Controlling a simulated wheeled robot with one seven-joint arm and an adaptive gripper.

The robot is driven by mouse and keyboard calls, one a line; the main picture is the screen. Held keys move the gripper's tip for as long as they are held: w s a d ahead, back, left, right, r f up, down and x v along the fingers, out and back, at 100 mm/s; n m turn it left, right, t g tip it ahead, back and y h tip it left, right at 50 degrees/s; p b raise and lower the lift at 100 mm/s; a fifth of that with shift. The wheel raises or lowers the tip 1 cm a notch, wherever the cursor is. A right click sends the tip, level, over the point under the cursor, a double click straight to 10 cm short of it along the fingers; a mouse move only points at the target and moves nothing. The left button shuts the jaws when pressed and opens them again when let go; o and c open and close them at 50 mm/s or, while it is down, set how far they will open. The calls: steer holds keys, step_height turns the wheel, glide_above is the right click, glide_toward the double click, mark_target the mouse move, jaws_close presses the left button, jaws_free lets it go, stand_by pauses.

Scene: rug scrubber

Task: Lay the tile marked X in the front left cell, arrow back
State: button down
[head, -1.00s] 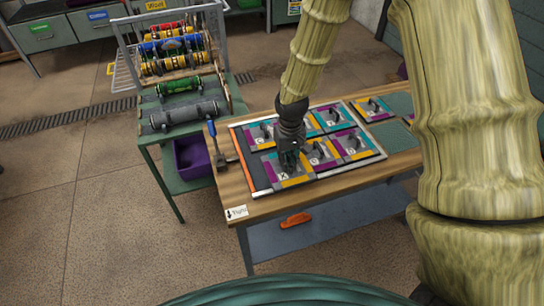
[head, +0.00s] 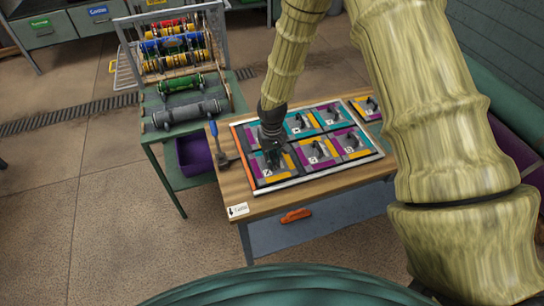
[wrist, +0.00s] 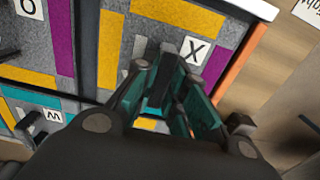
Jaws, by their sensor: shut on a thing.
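The tile marked X (head: 284,163) is over or in the front left cell of the framed board (head: 335,177), next to the orange strip at the board's left. My gripper (head: 272,157) is above it, shut on its handle. In the wrist view the X tile (wrist: 190,25) shows yellow and purple strips and lies close to the board's edge. The fingers (wrist: 165,85) cover its middle. I cannot tell whether it is fully seated, and its arrow is not clear.
Other handled tiles fill neighbouring cells, including one at front middle (head: 317,152) and one at front right (head: 352,143). Another tile (head: 368,107) lies right of the board, partly behind my arm. A blue-handled tool (head: 218,140) lies left. A rack trolley (head: 185,95) stands behind left.

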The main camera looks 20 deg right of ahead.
mark_target(272, 157)
steer(key=shift+f, duration=0.15)
steer(key=c, duration=1.5)
jaws_free()
steer(key=shift+o, duration=0.2)
steer(key=shift+r, duration=0.25)
step_height(272, 157, up, 12)
steer(key=b, duration=0.3)
steer(key=shift+f, duration=0.1)
